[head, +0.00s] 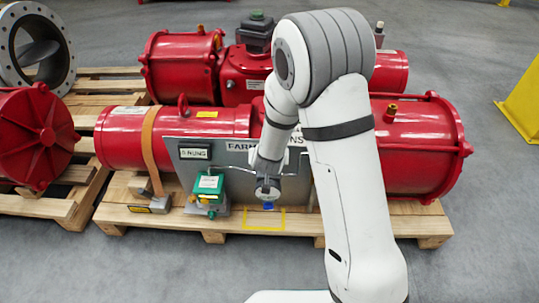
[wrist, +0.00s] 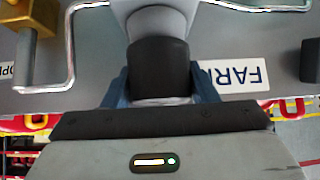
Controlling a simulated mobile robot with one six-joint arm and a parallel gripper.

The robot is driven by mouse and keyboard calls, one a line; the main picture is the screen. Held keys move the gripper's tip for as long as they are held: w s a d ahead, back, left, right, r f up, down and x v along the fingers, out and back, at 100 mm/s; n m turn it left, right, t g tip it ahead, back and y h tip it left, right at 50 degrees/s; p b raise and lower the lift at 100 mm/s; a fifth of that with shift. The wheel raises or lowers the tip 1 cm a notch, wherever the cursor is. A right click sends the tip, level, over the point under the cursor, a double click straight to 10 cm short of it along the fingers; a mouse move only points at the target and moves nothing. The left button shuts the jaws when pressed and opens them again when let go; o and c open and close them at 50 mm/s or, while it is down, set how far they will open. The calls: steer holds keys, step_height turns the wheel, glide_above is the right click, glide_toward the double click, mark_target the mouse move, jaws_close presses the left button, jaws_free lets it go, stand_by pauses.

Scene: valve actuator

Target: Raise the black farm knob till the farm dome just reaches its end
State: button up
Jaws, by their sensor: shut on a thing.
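The black farm knob (wrist: 160,68) shows at the centre of the wrist view, with a light grey rounded part (wrist: 158,18) directly beyond it. I cannot tell whether that grey part is the farm dome. My gripper (wrist: 160,92) has its blue fingers on both sides of the knob and is shut on it. In the head view the gripper's blue end (head: 268,205) is low in front of the grey panel (head: 235,180), and the knob is hidden there. The FARM label (wrist: 236,76) reads upside down beside the knob in the wrist view.
A bent metal rail (wrist: 70,60) runs close to the left of the knob, with a brass part (wrist: 28,25) near it. A green-and-white device (head: 208,188) stands left of my arm on the wooden pallet (head: 130,215). Red actuator cylinders (head: 418,145) lie behind.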

steer(key=c, duration=0.4)
steer(key=p, duration=0.2)
steer(key=shift+r+m+h+p, duration=0.3)
steer(key=shift+r+m+p, duration=0.05)
steer(key=shift+m, duration=0.05)
steer(key=shift+m+h+p, duration=0.4)
steer(key=shift+m+p, duration=0.1)
steer(key=shift+p, duration=0.5)
steer(key=shift+f+m+h+p, duration=0.3)
steer(key=shift+m+p, duration=0.1)
steer(key=shift+p, duration=0.1)
